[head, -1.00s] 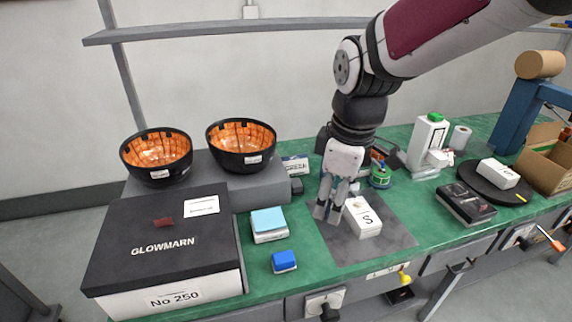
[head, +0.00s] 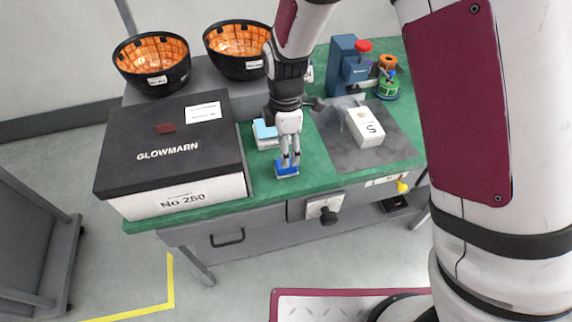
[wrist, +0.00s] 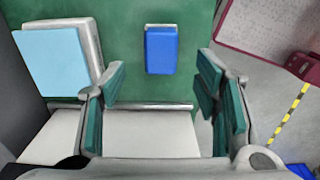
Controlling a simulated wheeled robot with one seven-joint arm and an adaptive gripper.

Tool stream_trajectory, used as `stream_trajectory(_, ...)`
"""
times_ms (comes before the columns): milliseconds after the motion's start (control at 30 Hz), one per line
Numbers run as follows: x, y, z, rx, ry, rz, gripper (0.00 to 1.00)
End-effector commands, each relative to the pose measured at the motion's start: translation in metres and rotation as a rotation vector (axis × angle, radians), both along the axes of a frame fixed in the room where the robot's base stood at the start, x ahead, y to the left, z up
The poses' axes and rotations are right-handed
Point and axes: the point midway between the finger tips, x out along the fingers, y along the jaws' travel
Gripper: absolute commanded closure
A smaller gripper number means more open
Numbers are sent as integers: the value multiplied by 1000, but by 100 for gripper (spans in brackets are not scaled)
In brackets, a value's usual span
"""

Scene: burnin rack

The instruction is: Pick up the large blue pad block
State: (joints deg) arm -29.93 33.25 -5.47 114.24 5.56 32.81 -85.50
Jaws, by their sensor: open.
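A larger block with a light blue pad on a white base (head: 264,133) stands on the green bench top, partly hidden behind my gripper. It shows at the upper left of the wrist view (wrist: 55,62). A smaller, darker blue block (head: 286,170) lies nearer the bench's front edge; in the wrist view (wrist: 161,50) it is at top centre. My gripper (head: 290,160) points down at the smaller block, open and empty. In the wrist view its fingers (wrist: 160,75) stand to either side of the smaller block's line; the larger block is left of them. Contact cannot be told.
A black-lidded GLOWMARN box (head: 170,125) stands close on the left. Two dark bowls with orange insides (head: 150,82) sit behind on a grey riser. A white box marked S (head: 364,126) lies on a grey mat (head: 335,152) to the right.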

Motion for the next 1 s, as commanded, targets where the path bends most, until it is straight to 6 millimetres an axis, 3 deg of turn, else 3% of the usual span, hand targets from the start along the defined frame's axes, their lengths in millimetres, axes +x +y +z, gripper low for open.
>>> stream_trajectory(267,-1,-1,-21,-1,1,-1,43)
stream_trajectory(567,-1,-1,-59,0,1,-2,43)
stream_trajectory(867,-1,-1,-63,1,-2,-2,43)
stream_trajectory(1000,-1,-1,-63,1,-2,-2,75)
